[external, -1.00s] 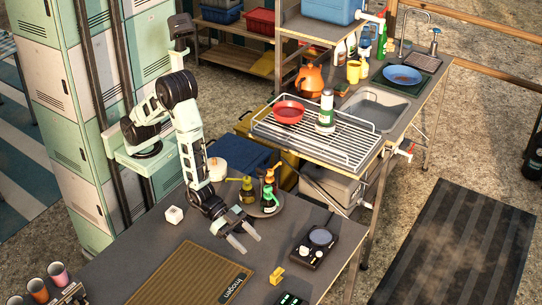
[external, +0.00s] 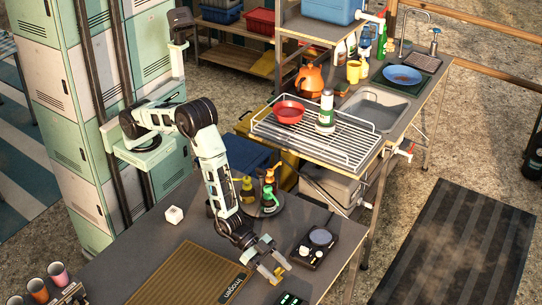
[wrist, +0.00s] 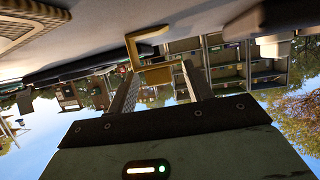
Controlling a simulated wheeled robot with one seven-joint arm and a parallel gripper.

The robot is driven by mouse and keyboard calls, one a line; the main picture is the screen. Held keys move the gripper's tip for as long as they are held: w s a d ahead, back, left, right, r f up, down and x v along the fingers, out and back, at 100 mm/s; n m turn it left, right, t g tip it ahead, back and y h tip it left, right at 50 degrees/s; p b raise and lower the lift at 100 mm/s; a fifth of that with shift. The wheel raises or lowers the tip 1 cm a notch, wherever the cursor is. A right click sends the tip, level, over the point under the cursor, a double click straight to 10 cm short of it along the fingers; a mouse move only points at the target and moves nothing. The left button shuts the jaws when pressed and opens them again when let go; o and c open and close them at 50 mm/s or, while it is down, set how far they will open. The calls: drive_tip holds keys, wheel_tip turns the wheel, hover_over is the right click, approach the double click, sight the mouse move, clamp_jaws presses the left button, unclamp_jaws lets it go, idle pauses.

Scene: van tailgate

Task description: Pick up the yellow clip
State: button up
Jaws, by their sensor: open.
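The yellow clip (external: 278,277) lies on the dark table near its front right part, partly hidden by my fingers in the external view. In the wrist view the clip (wrist: 153,76) shows as a yellow bracket shape just past my fingertips, roughly between them. My gripper (external: 275,270) is open and low over the table, with its fingertips at the clip. In the wrist view my gripper (wrist: 158,72) has its two fingers apart with nothing held. I cannot tell whether a finger touches the clip.
A tan mat (external: 185,275) lies left of my gripper. A black device with a round top (external: 318,242) stands close to the right. A dark box (external: 290,299) is in front. Bottles (external: 268,200) on a round tray stand behind.

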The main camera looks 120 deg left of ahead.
drive_tip(key=c, duration=1.1)
drive_tip(key=shift+o, duration=0.2)
